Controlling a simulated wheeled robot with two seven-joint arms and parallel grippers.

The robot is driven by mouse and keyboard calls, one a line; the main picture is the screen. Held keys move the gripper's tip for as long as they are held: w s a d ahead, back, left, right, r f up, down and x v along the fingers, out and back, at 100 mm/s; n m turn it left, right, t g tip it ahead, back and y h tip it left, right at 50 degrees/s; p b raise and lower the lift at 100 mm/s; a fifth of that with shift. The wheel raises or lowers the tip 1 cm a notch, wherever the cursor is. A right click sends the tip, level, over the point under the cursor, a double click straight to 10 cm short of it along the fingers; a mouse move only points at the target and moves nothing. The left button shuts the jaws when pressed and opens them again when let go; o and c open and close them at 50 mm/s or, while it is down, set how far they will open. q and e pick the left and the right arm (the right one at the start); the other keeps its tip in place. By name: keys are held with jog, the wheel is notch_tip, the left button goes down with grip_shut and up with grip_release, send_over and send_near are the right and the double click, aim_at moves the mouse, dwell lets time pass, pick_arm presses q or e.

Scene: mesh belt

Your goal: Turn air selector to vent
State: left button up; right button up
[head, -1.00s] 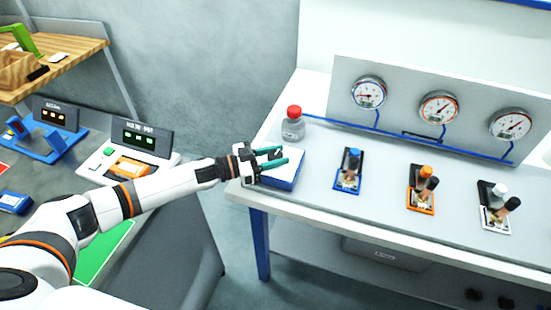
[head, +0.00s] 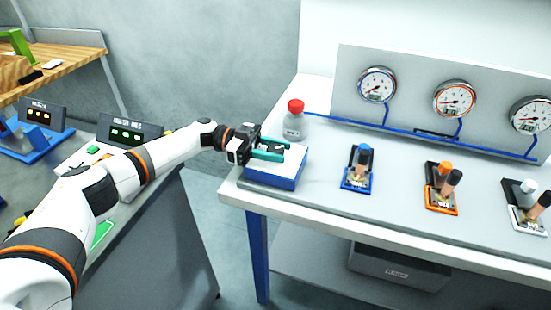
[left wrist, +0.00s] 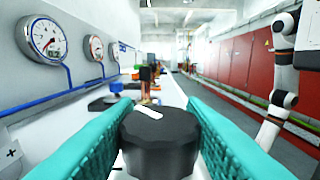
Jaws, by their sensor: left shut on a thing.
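The air selector is a blue box with a pale top (head: 290,176) at the left end of the bench. Its round black knob (left wrist: 158,140) has a white pointer mark and fills the lower middle of the left wrist view. My left gripper (head: 270,150) is over the box, its teal fingers shut on the knob from both sides. The pointer mark tilts slightly to the left in the left wrist view. The vent marking cannot be read, and the fingers hide most of the knob in the head view. My right gripper is not in view.
Blue (head: 358,168), orange (head: 443,186) and white (head: 527,206) valve stations stand to the right. Gauges (head: 377,84) are on the panel behind. Bare bench (head: 322,165) lies between the box and the blue station.

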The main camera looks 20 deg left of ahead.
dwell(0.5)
pick_arm(q)
jog(key=o, duration=1)
jog(key=a+b, duration=0.1)
jog(key=a, duration=0.2)
jog(key=a+b, duration=0.1)
jog(key=a, duration=0.2)
jog(key=shift+w+a+f, duration=0.1)
jog(key=shift+w+a, duration=0.1)
jog(key=shift+a, duration=0.2)
jog(key=shift+a+b, duration=0.3)
jog(key=shift+a, duration=0.1)
